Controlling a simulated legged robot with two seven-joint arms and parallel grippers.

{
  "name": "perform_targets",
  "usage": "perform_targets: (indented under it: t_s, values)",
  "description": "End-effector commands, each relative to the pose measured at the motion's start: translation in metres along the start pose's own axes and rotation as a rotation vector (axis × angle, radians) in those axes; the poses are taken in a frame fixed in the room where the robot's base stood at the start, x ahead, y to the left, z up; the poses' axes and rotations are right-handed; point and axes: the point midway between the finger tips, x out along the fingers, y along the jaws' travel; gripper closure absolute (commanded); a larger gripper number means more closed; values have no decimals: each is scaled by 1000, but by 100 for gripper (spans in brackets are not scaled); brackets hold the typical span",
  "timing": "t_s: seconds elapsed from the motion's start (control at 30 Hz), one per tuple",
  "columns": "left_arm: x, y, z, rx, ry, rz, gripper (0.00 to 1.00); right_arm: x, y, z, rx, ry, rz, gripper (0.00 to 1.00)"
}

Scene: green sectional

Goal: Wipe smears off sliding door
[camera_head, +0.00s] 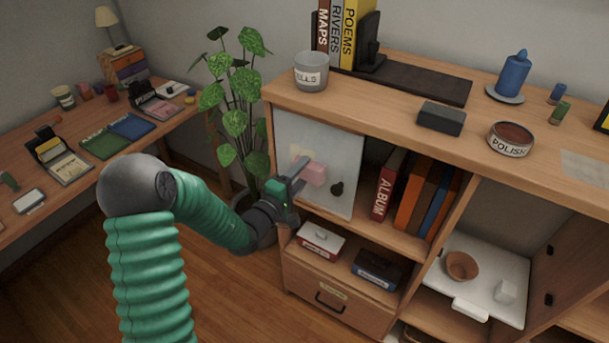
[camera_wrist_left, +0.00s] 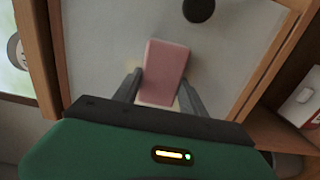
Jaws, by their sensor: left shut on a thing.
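The white sliding door (camera_head: 339,142) covers the upper left compartment of the wooden cabinet and has a round dark knob (camera_head: 337,188). Faint yellowish smears (camera_head: 325,140) show on the panel. My left gripper (camera_head: 300,178) is shut on a pink sponge (camera_head: 316,173) in front of the door. In the left wrist view the pink sponge (camera_wrist_left: 164,72) sits between the fingers, with the dark knob (camera_wrist_left: 199,9) beyond it. A pale yellow patch shows beside the sponge. I cannot tell whether the sponge touches the door. My right gripper is not in view.
A leafy plant (camera_head: 233,95) stands close to the left of the cabinet. The cabinet top holds a grey pot (camera_head: 311,72), a dark block (camera_head: 441,118) and a polish tin (camera_head: 510,139). Books (camera_head: 424,196) fill the open compartment right of the door.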

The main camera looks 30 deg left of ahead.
Motion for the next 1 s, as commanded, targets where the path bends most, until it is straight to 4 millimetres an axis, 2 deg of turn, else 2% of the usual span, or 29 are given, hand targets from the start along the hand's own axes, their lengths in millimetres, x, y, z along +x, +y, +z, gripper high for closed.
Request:
perform_targets:
  t_s: [0.2, 0.43, 0.7, 0.87, 1.0]
  values:
    - [0, 0, -25, 3, 3, 2, 83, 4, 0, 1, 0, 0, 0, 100]
    - [0, 0, -34, 2, 2, 1, 83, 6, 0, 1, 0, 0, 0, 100]
    - [-2, 0, -63, 2, 4, 2, 83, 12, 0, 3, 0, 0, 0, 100]
    - [-2, 1, -70, 1, 2, 1, 83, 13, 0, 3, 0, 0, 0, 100]
    - [-2, 9, -70, 2, 1, 1, 83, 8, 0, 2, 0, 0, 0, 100]
